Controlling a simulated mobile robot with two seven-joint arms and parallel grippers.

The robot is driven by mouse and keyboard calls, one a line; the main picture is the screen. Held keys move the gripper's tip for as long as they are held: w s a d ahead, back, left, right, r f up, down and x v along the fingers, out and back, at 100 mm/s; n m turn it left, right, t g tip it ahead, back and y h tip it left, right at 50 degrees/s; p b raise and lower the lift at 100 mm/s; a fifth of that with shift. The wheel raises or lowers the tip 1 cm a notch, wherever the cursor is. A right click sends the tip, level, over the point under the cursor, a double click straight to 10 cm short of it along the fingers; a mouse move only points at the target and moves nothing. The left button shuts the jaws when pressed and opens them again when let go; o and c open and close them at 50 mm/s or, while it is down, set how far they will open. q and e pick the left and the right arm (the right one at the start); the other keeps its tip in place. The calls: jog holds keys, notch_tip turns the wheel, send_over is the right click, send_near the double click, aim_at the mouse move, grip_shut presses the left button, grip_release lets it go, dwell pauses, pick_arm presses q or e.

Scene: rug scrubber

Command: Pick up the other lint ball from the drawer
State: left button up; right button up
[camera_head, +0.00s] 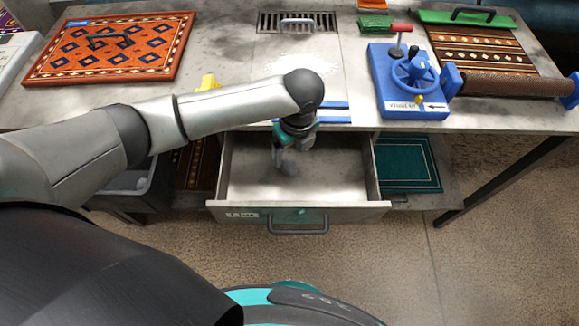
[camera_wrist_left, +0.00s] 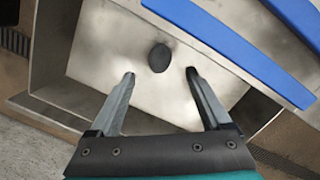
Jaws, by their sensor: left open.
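The drawer (camera_head: 240,189) stands pulled out under the workbench. One small dark grey lint ball (camera_wrist_left: 159,58) lies on the drawer floor in the left wrist view, a little beyond and between my fingertips. My left gripper (camera_head: 289,163) reaches down into the drawer in the head view. Its two fingers also show in the left wrist view (camera_wrist_left: 160,73), spread apart with nothing between them. In the head view the lint ball is hard to tell from the gripper and its shadow. My right gripper is not in view.
The bench edge with blue strips (camera_head: 336,105) overhangs the drawer's back, close to my wrist. The drawer's front handle (camera_head: 298,228) faces me. On the bench stand an orange patterned rug (camera_head: 110,48), a blue wheel device (camera_head: 408,85) and a rolled brown rug (camera_head: 515,85).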

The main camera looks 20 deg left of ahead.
aim_at(290, 164)
pick_arm(q)
notch_tip(290, 164, down, 2)
jog(key=shift+f, duration=0.1)
jog(key=f, duration=0.1)
jog(key=f+b, duration=0.1)
jog(key=f, duration=0.1)
jog(key=f+b, duration=0.1)
jog(key=shift+w+a+f, duration=0.2)
jog(key=shift+a+f, duration=0.05)
jog(key=shift+a, duration=0.05)
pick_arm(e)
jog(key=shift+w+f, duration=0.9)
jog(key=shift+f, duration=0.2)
pick_arm(q)
grip_shut()
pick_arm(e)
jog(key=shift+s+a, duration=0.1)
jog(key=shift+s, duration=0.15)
